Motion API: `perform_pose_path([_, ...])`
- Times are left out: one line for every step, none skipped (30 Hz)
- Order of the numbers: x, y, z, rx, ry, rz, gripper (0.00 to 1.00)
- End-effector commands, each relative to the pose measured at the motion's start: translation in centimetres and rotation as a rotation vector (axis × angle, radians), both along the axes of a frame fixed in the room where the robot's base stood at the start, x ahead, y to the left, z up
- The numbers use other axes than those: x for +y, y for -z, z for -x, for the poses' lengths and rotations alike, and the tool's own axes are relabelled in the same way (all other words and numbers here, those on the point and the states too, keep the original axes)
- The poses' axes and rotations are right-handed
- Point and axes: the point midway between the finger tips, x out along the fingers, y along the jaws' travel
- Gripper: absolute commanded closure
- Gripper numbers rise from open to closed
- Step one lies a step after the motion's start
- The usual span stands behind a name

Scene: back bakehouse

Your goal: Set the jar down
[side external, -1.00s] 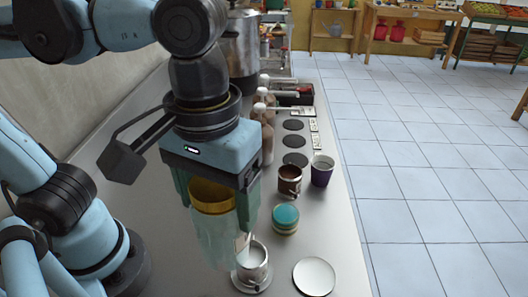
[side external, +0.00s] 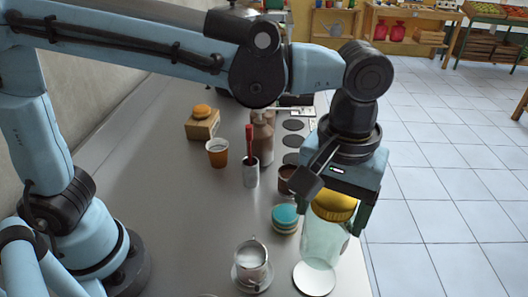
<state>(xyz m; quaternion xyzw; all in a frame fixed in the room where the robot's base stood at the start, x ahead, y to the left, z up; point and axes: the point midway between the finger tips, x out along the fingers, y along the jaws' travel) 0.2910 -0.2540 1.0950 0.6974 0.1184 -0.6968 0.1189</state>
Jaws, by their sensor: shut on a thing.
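The jar (side external: 322,240) is clear pale-green glass with a gold lid (side external: 335,206). It is upright, near the right edge of the steel counter. My gripper (side external: 335,212) is shut on it near the lid, one finger on each side. A round white disc (side external: 314,280) lies flat on the counter. The jar's base overlaps the disc's far part in the picture; I cannot tell whether they touch.
A steel cup on a saucer (side external: 250,267) stands left of the disc, and a teal-topped round container (side external: 285,217) is just behind it. A brown cup (side external: 287,178), a white holder with a red-handled tool (side external: 251,172) and an orange cup (side external: 217,152) stand farther back. The left-middle counter is clear.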

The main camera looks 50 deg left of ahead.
Motion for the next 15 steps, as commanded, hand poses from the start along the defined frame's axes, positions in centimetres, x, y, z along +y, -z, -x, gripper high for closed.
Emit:
perform_pose_path([0.0, 0.9, 0.0, 0.000, 0.000, 0.000, 0.82])
perform_pose_path([0.0, 1.4, 0.0, 0.000, 0.000, 0.000, 0.82])
perform_pose_path([0.0, 1.9, 0.0, 0.000, 0.000, 0.000, 0.82])
perform_pose_path([0.0, 2.3, 0.0, 0.000, 0.000, 0.000, 0.82])
perform_pose_path([0.0, 2.6, 0.0, 0.000, 0.000, 0.000, 0.82])
perform_pose_path([0.0, 3.0, 0.0, 0.000, 0.000, 0.000, 0.82])
perform_pose_path([0.0, 3.2, 0.0, 0.000, 0.000, 0.000, 0.82])
perform_pose_path([0.0, 3.3, 0.0, 0.000, 0.000, 0.000, 0.82])
perform_pose_path([0.0, 3.6, 0.0, 0.000, 0.000, 0.000, 0.82])
perform_pose_path([0.0, 3.7, 0.0, 0.000, 0.000, 0.000, 0.82])
perform_pose_path([0.0, 4.0, 0.0, 0.000, 0.000, 0.000, 0.82])
perform_pose_path([0.0, 4.5, 0.0, 0.000, 0.000, 0.000, 0.82])
perform_pose_path([0.0, 4.9, 0.0, 0.000, 0.000, 0.000, 0.82])
perform_pose_path([0.0, 5.3, 0.0, 0.000, 0.000, 0.000, 0.82])
perform_pose_path([0.0, 5.9, 0.0, 0.000, 0.000, 0.000, 0.82])
